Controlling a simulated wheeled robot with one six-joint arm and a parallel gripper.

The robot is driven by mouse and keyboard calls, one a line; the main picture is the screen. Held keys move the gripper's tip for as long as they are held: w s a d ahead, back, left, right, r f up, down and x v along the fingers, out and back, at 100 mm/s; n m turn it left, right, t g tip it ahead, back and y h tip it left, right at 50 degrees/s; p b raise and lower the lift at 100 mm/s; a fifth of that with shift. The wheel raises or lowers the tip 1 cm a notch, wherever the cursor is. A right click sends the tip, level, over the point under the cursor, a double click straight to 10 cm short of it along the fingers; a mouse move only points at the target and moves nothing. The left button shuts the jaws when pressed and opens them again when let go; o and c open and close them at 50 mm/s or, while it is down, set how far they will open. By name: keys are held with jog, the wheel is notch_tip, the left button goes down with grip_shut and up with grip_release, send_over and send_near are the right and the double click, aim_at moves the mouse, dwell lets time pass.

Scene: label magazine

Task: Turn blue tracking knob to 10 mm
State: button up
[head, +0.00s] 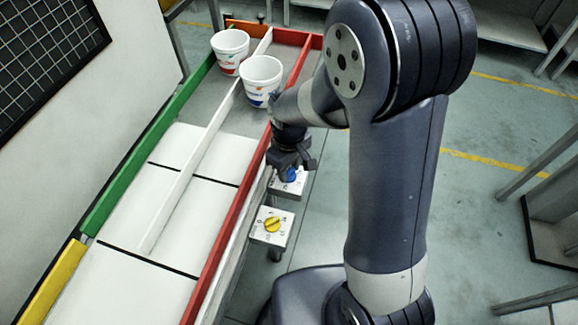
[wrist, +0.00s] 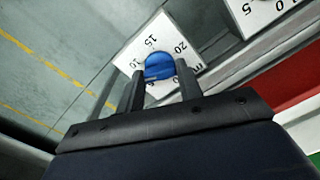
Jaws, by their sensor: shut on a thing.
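The blue tracking knob (head: 292,174) sits on a white dial plate beside the red rail. In the wrist view the blue knob (wrist: 159,67) lies between the fingers of my gripper (wrist: 163,88). The white plate (wrist: 186,40) around it shows the numbers 10, 15 and 20; other marks are partly hidden by the fingers. My gripper also shows in the head view (head: 290,168), over the blue knob from above. It is shut on the knob. Which mark the knob points to cannot be told.
A yellow knob (head: 272,225) on a second white plate stands nearer, below the blue one. Two white cups (head: 230,50) (head: 261,78) stand in the lanes between the green rail (head: 150,140) and the red rail (head: 232,225).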

aim_at(289, 171)
jog(key=shift+m, duration=1.5)
jog(key=o, duration=1)
notch_tip(289, 171, up, 11)
jog(key=shift+f, duration=0.1)
jog(key=shift+f, duration=0.1)
